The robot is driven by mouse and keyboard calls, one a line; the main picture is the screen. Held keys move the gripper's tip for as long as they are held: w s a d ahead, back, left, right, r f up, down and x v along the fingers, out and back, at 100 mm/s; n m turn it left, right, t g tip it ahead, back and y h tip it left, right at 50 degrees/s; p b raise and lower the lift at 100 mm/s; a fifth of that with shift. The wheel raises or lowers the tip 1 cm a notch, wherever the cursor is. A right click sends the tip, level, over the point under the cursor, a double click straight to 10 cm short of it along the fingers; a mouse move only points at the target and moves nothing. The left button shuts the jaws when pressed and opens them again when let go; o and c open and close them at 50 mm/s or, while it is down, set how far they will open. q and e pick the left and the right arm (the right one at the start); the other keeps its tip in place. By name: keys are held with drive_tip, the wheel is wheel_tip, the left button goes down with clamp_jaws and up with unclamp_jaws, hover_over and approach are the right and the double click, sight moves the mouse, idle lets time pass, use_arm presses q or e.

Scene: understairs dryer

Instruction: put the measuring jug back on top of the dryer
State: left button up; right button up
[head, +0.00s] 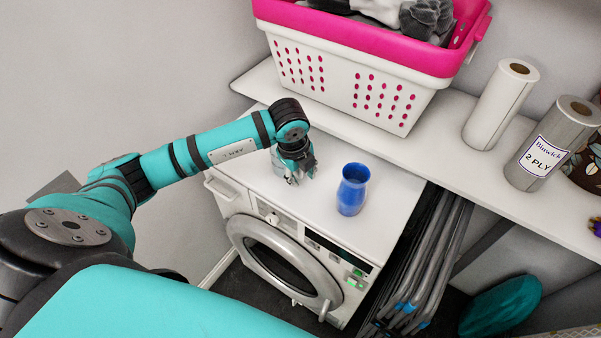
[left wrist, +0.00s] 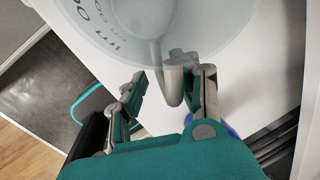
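The measuring jug (left wrist: 150,25) is pale and translucent with dark millilitre markings. It fills the top of the left wrist view, and its handle (left wrist: 173,82) points towards my gripper. In the head view the jug is largely hidden behind my left gripper (head: 296,176), which is low over the left part of the white dryer's top (head: 325,192). In the left wrist view my left gripper (left wrist: 170,95) is open. The handle lies between its fingers, close to the right finger, with a clear gap to the left one. My right gripper is not in view.
A blue vase-like container (head: 353,189) stands on the dryer, right of my gripper. A shelf (head: 440,133) behind holds a pink and white laundry basket (head: 340,75) and paper rolls (head: 500,105). Folded grey frames (head: 425,265) lean beside the dryer's right side.

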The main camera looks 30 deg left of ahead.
use_arm(q)
drive_tip(key=shift+r, duration=0.15)
drive_tip(key=b+v, duration=0.2)
drive_tip(key=v, duration=1)
